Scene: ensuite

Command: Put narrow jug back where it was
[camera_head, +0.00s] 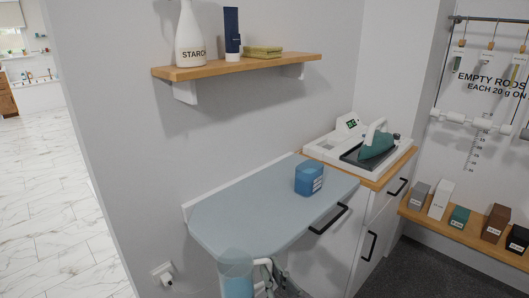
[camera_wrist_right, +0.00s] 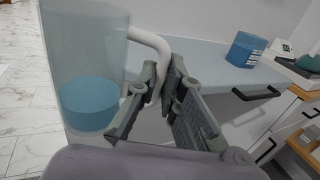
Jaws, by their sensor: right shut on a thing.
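The narrow jug (camera_head: 236,262) is clear, with blue liquid low inside, and shows at the bottom of the head view by the near end of the grey-blue board (camera_head: 240,210). In the wrist view the jug (camera_wrist_right: 85,45) stands at the left, roughly upright, its white handle (camera_wrist_right: 152,40) curving to the right. My right gripper (camera_wrist_right: 163,80) is shut on that handle. In the head view this gripper (camera_head: 268,284) is partly cut off by the lower edge. The jug's base is cut off in the head view. My left gripper is not in view.
A blue container (camera_head: 309,179) sits on the board. A teal iron (camera_head: 376,146) rests on the counter behind it. A wall shelf (camera_head: 235,67) above holds a starch bottle (camera_head: 190,42). Another low shelf (camera_head: 460,235) with small boxes is at the right. Most of the board is clear.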

